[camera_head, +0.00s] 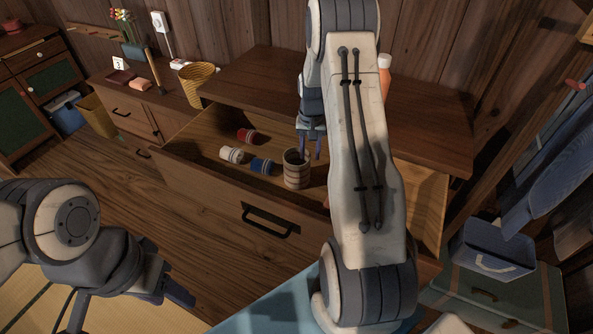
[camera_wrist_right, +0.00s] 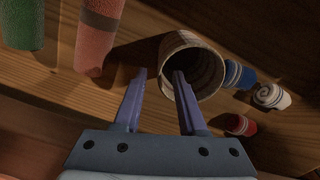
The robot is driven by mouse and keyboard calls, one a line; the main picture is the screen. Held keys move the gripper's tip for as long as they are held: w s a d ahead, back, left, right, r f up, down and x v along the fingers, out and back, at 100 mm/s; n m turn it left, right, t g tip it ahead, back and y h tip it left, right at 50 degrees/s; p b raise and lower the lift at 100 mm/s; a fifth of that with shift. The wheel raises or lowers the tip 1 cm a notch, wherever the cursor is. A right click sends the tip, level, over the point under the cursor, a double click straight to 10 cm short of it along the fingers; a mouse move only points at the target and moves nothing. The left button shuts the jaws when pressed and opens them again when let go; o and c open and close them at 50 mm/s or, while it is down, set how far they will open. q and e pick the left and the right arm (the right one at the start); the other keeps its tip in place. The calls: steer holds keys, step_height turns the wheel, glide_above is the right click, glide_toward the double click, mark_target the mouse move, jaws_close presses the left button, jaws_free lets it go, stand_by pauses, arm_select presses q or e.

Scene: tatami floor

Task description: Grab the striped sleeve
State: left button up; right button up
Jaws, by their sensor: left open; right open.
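The striped sleeve (camera_head: 296,176) is a pale, hollow cylinder with darker bands, standing in the open drawer. Its round open mouth also shows in the right wrist view (camera_wrist_right: 208,70). My right gripper (camera_head: 310,146) is open just above and beside the sleeve. In the right wrist view, one finger of this gripper (camera_wrist_right: 160,85) overlaps the sleeve's mouth and the other lies outside its wall, to the left. I cannot tell whether either finger touches it. My left gripper (camera_head: 172,292) is open and empty at the lower left, well away from the drawer.
A red roll (camera_head: 248,135), a white roll (camera_head: 232,154) and a blue roll (camera_head: 262,166) lie in the drawer left of the sleeve. Green (camera_wrist_right: 22,22) and salmon (camera_wrist_right: 98,38) cylinders are close on the other side. The cabinet top (camera_head: 255,72) overhangs the drawer's back.

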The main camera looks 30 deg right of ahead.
mark_target(309, 180)
step_height(309, 180, down, 9)
steer(key=shift+r+p, duration=0.1)
steer(key=shift+p, duration=0.2)
steer(key=shift+a, duration=0.1)
jaws_close()
stand_by(1.4)
